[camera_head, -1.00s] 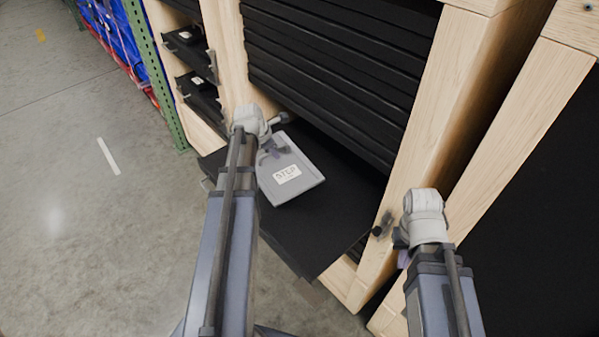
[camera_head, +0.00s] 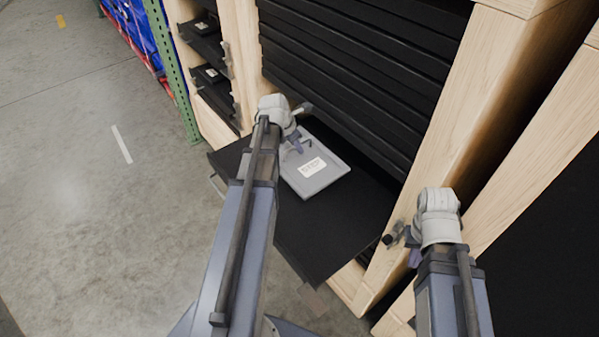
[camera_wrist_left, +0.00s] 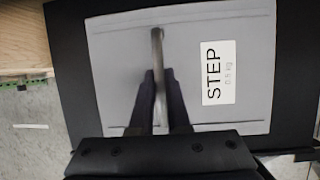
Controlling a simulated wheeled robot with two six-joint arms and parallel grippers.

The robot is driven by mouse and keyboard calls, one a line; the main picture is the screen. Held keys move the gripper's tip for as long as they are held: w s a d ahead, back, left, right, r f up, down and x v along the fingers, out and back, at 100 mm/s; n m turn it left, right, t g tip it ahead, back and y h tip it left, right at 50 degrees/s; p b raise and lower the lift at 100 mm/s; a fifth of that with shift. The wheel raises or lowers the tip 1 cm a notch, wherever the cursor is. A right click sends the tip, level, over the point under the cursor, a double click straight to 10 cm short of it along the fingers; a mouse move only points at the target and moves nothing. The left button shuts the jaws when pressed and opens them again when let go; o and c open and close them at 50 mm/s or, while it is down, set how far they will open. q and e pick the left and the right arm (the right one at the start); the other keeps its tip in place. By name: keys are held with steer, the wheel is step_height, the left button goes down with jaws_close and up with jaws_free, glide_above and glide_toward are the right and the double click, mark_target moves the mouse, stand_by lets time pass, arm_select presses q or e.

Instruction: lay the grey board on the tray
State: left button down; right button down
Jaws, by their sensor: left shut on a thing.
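The grey board (camera_head: 328,181) is a flat light-grey plate with a white label that reads STEP in the left wrist view (camera_wrist_left: 240,112). My left gripper (camera_head: 302,145) is shut on the thin bar handle on the board; its fingers show around the bar in the left wrist view (camera_wrist_left: 158,85). The board is over the black tray (camera_head: 315,240), which sticks out of the wooden cabinet. I cannot tell whether the board touches the tray or hangs just above it. My right gripper (camera_head: 393,236) is beside the cabinet's wooden post, and its jaws are too small to read.
A stack of black trays (camera_head: 350,75) fills the cabinet above the pulled-out tray. A wooden post (camera_head: 440,140) stands to the right. Small shelves (camera_head: 212,75) and a green rack upright (camera_head: 172,75) are at the left. The floor (camera_head: 80,220) at left is clear.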

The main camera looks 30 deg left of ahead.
mark_target(292, 158)
arm_select(q)
steer(key=shift+w+f+b, duration=0.1)
steer(key=shift+f+b, duration=4.3)
steer(key=shift+f, duration=0.35)
steer(key=shift+r, duration=0.1)
steer(key=c, duration=1.3)
jaws_free()
steer(key=o, duration=0.4)
steer(key=p+v, duration=1.1)
steer(key=v, duration=0.1)
